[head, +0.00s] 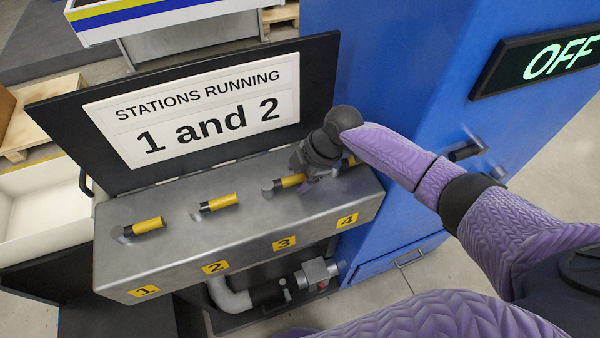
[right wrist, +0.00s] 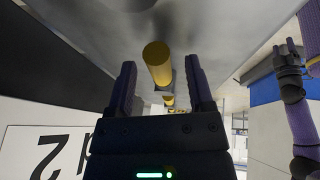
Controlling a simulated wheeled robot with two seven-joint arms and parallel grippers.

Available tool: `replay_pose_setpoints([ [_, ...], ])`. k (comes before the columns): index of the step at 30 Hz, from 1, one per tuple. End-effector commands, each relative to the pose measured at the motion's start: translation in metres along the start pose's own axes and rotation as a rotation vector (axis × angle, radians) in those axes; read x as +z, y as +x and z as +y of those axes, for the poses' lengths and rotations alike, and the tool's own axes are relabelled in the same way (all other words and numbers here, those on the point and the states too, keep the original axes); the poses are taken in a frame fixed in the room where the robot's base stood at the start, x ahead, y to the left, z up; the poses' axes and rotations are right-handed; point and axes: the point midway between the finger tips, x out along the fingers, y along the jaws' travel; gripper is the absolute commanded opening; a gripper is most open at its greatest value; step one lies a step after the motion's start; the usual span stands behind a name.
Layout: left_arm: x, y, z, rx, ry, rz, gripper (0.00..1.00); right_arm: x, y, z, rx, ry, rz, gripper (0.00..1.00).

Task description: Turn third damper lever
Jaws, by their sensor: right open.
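A grey metal box (head: 185,262) carries a row of levers with yellow grips, above plates numbered 1 to 4. The third lever (head: 289,182) lies with its grip pointing right, like the first (head: 148,225) and second (head: 218,203). The fourth lever (head: 349,161) is mostly behind my right gripper (head: 308,172). This gripper is at the third lever's grip end. In the right wrist view its fingers (right wrist: 158,75) are open, either side of a yellow grip (right wrist: 157,62), with a gap on each side. My left gripper (right wrist: 287,62) shows small at the right edge there; its opening is unclear.
A black panel with a sign (head: 195,110) reading "STATIONS RUNNING 1 and 2" stands behind the levers. A blue cabinet (head: 390,60) with an OFF display (head: 545,65) is on the right. A pipe (head: 230,298) runs below the box.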

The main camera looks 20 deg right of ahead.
Motion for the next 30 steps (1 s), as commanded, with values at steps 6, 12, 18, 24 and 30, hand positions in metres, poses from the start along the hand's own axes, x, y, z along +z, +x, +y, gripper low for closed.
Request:
replay_pose_setpoints([
  [6, 0.0013, -0.0005, -0.0051, -0.008, 0.003, -0.002, 0.59, -0.0001, -0.0006, 0.0001, 0.0, 0.001, 0.0, 0.44],
  [12, 0.0016, -0.0005, -0.0061, -0.01, 0.003, -0.003, 0.59, 0.0, -0.0007, 0.0, 0.0, 0.001, 0.0, 0.01],
  [18, 0.0014, -0.0004, -0.0046, -0.007, 0.002, -0.002, 0.59, 0.0, -0.0007, 0.0, 0.0, 0.001, 0.0, 0.0],
  [24, 0.0002, -0.0003, 0.001, 0.002, -0.002, 0.0, 0.59, 0.0, -0.0007, 0.0, 0.0, 0.001, 0.0, 0.0],
  [30, -0.0003, -0.0003, 0.0031, 0.005, -0.004, 0.0, 0.59, 0.0, -0.0007, 0.0, 0.0, 0.001, -0.001, 0.0],
])
